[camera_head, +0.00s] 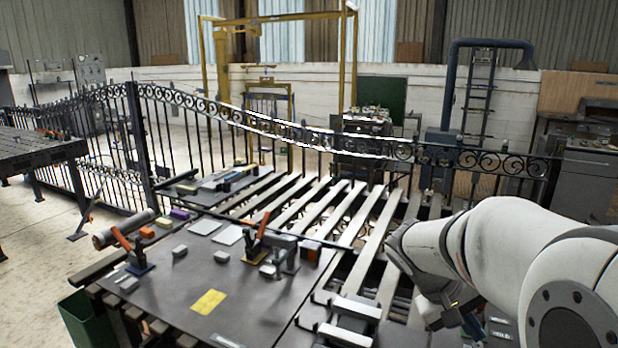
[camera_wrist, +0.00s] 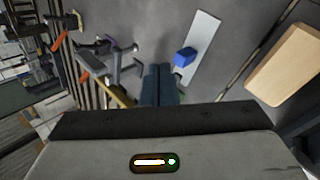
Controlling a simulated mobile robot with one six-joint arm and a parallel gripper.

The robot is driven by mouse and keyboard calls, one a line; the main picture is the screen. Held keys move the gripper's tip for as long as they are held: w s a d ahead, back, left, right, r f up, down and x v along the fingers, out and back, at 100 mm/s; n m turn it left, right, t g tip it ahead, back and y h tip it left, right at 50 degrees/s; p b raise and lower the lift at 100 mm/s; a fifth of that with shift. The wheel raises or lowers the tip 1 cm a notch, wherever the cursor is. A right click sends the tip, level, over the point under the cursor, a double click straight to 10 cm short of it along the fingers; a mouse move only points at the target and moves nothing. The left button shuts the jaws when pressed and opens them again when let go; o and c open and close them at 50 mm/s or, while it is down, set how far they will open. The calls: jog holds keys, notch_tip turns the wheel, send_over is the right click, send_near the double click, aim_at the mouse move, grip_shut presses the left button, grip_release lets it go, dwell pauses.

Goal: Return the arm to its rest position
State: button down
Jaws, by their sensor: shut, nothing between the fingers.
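My white arm comes in from the right side of the head view, bent and reaching over the right part of the slatted bench. My gripper (camera_wrist: 160,84) shows in the wrist view with its two dark blue-grey fingers together and nothing between them. In the head view the gripper is small and low at the right, mostly hidden by my own wrist. A small blue block (camera_wrist: 185,57) lies just beyond and right of the fingertips, on or against a pale grey strip (camera_wrist: 203,35). I cannot tell the height of the fingers above the surface.
The bench's dark plate (camera_head: 180,285) holds orange-handled clamps (camera_head: 258,238), small grey blocks and a yellow plate (camera_head: 208,301). A wrought-iron scroll gate (camera_head: 300,132) stands behind the slats (camera_head: 340,212). A wooden board (camera_wrist: 287,68) lies right in the wrist view. Open floor shows at far left.

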jog(key=s+a+f+t+y, duration=0.3)
jog(key=s+a+y, duration=0.4)
jog(key=a, duration=0.7)
jog(key=shift+s+t+y, duration=0.3)
jog(key=shift+s+t, duration=0.2)
jog(key=shift+s, duration=0.75)
